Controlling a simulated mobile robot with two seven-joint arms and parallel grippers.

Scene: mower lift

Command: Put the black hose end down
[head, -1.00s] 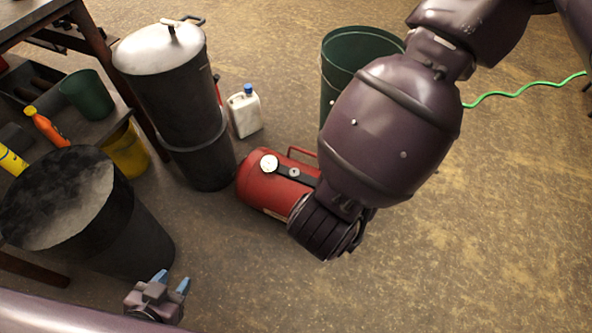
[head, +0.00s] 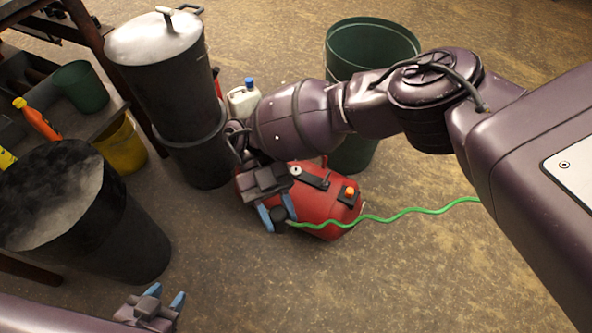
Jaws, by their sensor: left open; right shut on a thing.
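The black hose end (head: 280,221) is between the blue fingers of my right gripper (head: 276,217), which is shut on it. It is in front of the red compressor tank (head: 328,199). I cannot tell whether it touches the tank or the floor. The green hose (head: 412,211) runs from it to the right across the tank. My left gripper (head: 166,299) is open and empty at the bottom left, apart from the hose.
Dark stacked bins with a pale lid (head: 157,38) stand left of the tank. A white jug (head: 242,100) and a green bin (head: 372,40) are behind it. A black drum (head: 130,235) stands at left. The floor (head: 400,280) in front is clear.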

